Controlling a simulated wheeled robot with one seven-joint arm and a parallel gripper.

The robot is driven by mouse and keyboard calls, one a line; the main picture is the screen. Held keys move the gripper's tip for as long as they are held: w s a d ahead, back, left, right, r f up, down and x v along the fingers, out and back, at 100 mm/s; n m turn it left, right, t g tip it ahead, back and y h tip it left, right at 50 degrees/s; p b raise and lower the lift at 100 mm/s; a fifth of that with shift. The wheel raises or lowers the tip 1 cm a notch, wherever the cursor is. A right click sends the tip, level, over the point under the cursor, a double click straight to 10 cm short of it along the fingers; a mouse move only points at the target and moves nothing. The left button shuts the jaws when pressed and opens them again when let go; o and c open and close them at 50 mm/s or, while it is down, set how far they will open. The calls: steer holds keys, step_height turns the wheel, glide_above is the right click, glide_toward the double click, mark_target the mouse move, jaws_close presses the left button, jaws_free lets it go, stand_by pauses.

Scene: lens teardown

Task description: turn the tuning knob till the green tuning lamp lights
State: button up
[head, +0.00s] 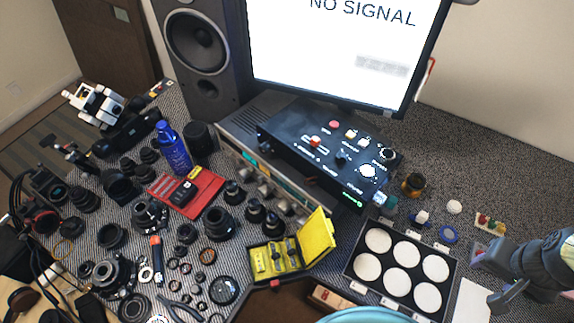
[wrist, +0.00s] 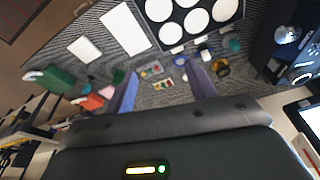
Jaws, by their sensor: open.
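The black control box (head: 325,155) lies tilted in front of the monitor and carries several knobs, switches and a red button. A large silver knob (head: 368,171) sits near its right front; a black knob (head: 341,158) and a dial (head: 388,154) are close by. Labels are too small to tell which is the tuning knob. A small green mark shows on the front edge, and I cannot tell whether it is a lit lamp. In the wrist view the box's corner and a silver knob (wrist: 288,33) show at upper right. My gripper (wrist: 163,85) is open, empty and apart from the box.
An amber jar (head: 413,184) and small caps stand beside the box. The monitor (head: 340,45) stands behind it. Lens parts and a yellow case (head: 318,237) crowd the left.

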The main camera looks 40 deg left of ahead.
mark_target(379, 200)
steer(key=s+a+f+m+g+y+b, duration=0.2)
steer(key=a+f+m+g+y+b, duration=0.25)
steer(key=f+m+g+y, duration=0.55)
steer(key=w+a+f+m+t+y+b, duration=0.1)
steer(key=w+f+m+t+y, duration=0.1)
steer(key=w+m+t+y, duration=0.1)
steer(key=w+a+f+m+t+y+b, duration=0.1)
steer(key=w+a+m+t+y, duration=0.1)
steer(key=w+m+t+y, duration=0.2)
steer(key=w+m+y, duration=0.1)
steer(key=w, duration=0.1)
steer(key=shift+w+a+f+m+b, duration=0.25)
steer(key=shift+w+f+m+b, duration=0.05)
steer(key=shift+f, duration=0.1)
steer(key=shift+a, duration=0.1)
steer(key=a+p, duration=0.2)
steer(key=a, duration=1.5)
steer(key=shift+s+a, duration=0.15)
